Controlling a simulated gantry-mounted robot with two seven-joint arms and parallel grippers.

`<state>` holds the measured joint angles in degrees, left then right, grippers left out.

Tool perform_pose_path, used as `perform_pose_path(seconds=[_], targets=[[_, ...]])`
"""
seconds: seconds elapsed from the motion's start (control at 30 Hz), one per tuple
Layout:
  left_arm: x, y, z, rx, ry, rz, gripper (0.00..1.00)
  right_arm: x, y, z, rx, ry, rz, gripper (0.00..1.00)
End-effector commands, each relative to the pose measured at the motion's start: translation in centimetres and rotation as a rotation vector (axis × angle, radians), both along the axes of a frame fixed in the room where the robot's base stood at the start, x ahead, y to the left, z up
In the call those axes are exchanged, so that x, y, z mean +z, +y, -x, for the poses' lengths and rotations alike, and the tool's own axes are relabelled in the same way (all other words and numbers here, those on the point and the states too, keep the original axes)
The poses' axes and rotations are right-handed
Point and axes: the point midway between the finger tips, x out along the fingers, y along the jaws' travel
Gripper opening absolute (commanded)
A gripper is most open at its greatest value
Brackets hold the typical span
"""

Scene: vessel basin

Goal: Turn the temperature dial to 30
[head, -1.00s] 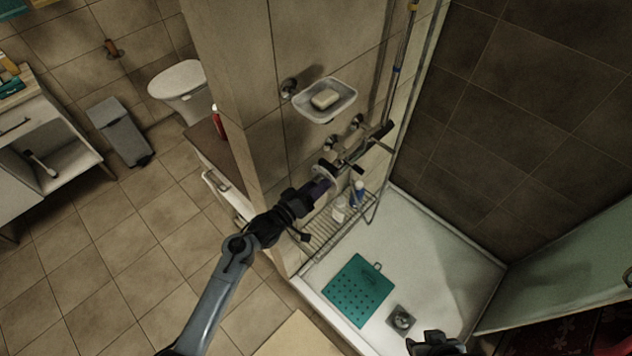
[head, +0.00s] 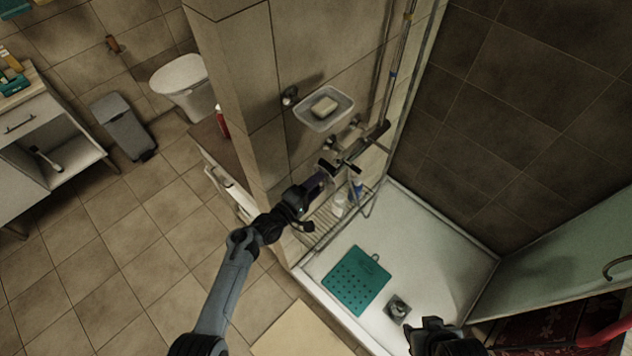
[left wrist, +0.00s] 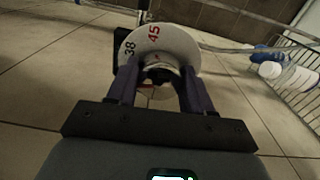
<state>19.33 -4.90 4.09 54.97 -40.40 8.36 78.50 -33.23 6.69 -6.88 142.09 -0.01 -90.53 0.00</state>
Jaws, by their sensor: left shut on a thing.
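The temperature dial (left wrist: 178,42) is a pale round disc on the shower wall. In the left wrist view it shows a black "38" at its left and a red "45" near its top; no 30 can be read. My left gripper (left wrist: 160,82) is shut on the dial's middle, one dark finger on each side. In the head view the left gripper (head: 320,181) reaches the shower mixer (head: 350,162) from the lower left and hides much of the dial. My right gripper (head: 437,336) is at the bottom edge, away from the dial; its jaws cannot be made out.
A soap dish (head: 338,119) with soap is on the wall above the mixer. A wire rack (head: 328,217) with bottles hangs below it. A teal mat (head: 353,281) and a drain (head: 398,308) lie in the shower tray. A glass panel (head: 575,245) stands at the right.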

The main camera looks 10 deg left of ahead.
Motion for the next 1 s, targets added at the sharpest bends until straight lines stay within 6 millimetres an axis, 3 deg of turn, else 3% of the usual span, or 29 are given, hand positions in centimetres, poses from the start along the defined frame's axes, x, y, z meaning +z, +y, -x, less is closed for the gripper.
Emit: perform_pose_path(seconds=[0.3,0.83,0.87,1.0], targets=[[0.13,-0.15,0.03,-0.003,0.072,0.095,0.2,0.66,-0.2,0.02,0.006,0.0,0.008,0.43],[0.16,-0.16,0.02,-0.004,0.083,0.112,0.2,0.72,-0.05,0.02,0.002,0.001,0.002,0.43],[0.16,-0.16,0.02,-0.004,0.083,0.112,0.55,0.72,-0.03,0.02,0.001,0.001,0.001,0.43],[0.14,-0.12,0.01,-0.003,0.083,0.11,0.76,0.73,0.03,0.01,-0.001,0.0,-0.001,0.43]])
